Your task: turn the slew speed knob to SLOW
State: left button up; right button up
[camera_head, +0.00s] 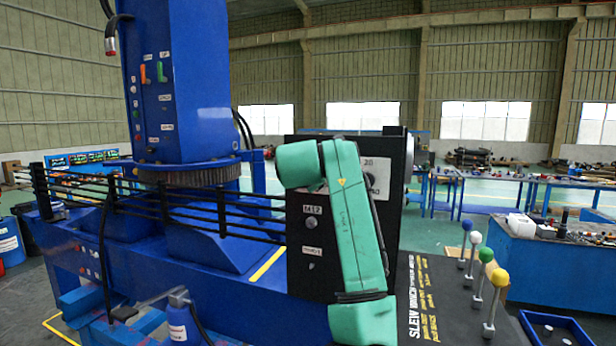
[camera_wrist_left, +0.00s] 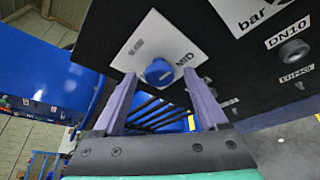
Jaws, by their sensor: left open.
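The blue slew speed knob (camera_wrist_left: 158,71) sits on a white plate (camera_wrist_left: 178,45) on the dark panel in the left wrist view. A label reading MID is to its right, and a small label at its upper left is too blurred to read. My left gripper (camera_wrist_left: 159,77) is open, its two purple fingers on either side of the knob near the tips. I cannot tell whether they touch it. The knob's pointer is not clear. In the head view my green arm crosses the black panel box (camera_head: 307,265); the knob and gripper are hidden there. My right gripper is not in view.
A white gauge plate marked bar (camera_wrist_left: 245,12) and a DN10 port (camera_wrist_left: 293,50) are on the same panel. Levers with coloured balls (camera_head: 486,254) stand at the right.

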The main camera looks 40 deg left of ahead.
pick_arm(q)
jog(key=b+v, duration=0.6)
jog(key=v, duration=0.8)
jog(key=shift+s+d, duration=0.15)
jog(key=shift+d, duration=0.05)
